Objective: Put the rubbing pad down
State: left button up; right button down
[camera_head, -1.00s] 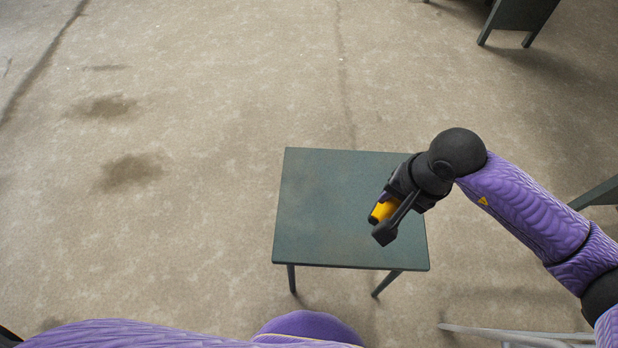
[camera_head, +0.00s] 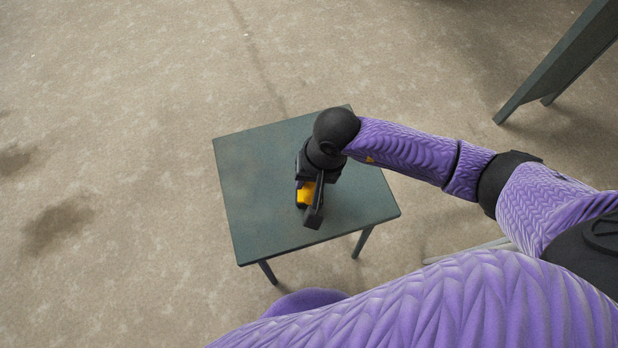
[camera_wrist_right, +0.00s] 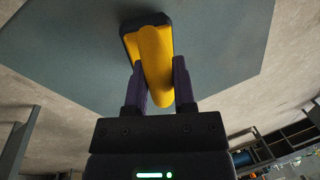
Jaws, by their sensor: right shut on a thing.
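The rubbing pad (camera_head: 304,194) has a yellow grip and, in the right wrist view (camera_wrist_right: 156,62), a dark base. My right gripper (camera_head: 312,200) is shut on its yellow grip; the fingers show on both sides of it in the wrist view (camera_wrist_right: 159,82). The pad is over the dark green table (camera_head: 255,165), near the middle of its top. I cannot tell whether its base touches the surface. The gripper hides part of the pad in the head view. My left gripper is not in view.
The table top is bare around the pad. Another dark green piece of furniture (camera_head: 560,65) stands at the upper right. Open concrete floor (camera_head: 120,110) lies to the left. Shelving (camera_wrist_right: 285,145) shows at the lower right of the wrist view.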

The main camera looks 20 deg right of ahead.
jog(key=shift+c, duration=2.2)
grip_release()
jog(key=shift+f, duration=0.1)
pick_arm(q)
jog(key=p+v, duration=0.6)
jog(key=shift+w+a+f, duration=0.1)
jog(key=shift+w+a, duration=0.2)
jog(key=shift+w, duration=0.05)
pick_arm(e)
jog(key=w+v, duration=0.1)
jog(key=v, duration=1.1)
jog(key=shift+s, duration=0.5)
